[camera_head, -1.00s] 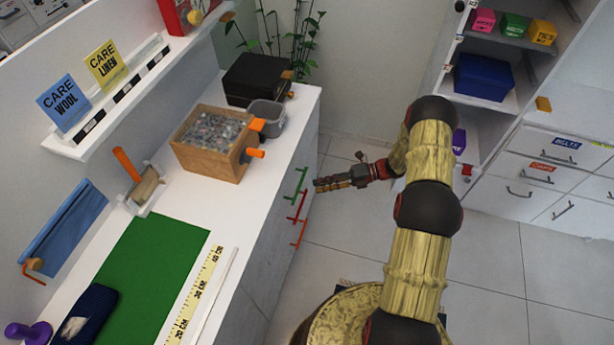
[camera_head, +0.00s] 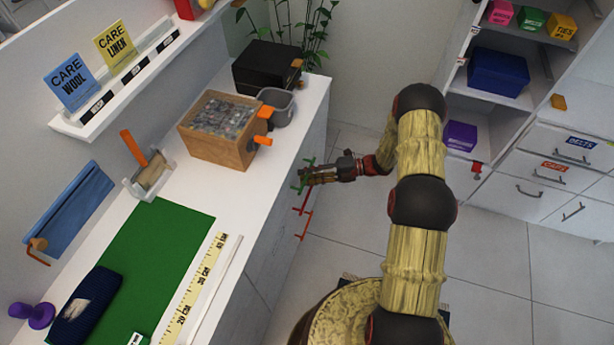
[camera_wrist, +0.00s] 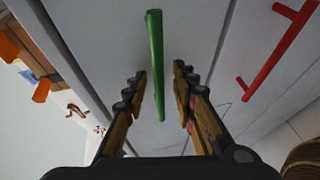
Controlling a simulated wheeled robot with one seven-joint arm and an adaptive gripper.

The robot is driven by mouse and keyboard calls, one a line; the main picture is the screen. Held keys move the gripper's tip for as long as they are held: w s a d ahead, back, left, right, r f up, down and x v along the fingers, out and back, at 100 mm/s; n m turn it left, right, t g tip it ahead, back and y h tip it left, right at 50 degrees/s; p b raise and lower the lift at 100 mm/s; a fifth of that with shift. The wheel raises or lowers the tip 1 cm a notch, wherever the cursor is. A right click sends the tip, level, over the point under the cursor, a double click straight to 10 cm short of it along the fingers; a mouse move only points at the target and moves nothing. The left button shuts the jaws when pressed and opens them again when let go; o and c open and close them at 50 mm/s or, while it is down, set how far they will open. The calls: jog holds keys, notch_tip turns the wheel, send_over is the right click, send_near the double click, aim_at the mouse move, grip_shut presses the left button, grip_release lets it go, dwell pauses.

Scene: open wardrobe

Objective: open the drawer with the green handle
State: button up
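The green handle (camera_wrist: 155,50) is a long bar on a pale drawer front in the wrist view. In the head view the green handle (camera_head: 309,162) is the uppermost of the handles on the counter's side, partly hidden by my gripper (camera_head: 305,177). In the wrist view my gripper (camera_wrist: 157,84) is open, with one finger on each side of the green handle and visible gaps to it. The drawer front looks flush with its neighbours. Whether the fingertips touch the drawer front is unclear.
A red handle (camera_wrist: 281,42) is close on the right in the wrist view. The white counter (camera_head: 190,180) holds a wooden box (camera_head: 215,150), a grey bin (camera_head: 283,112) and a green mat (camera_head: 160,250). Open tiled floor (camera_head: 340,235) lies beside the counter.

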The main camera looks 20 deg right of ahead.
jog(key=shift+c, duration=1.4)
jog(key=c, duration=0.4)
grip_shut()
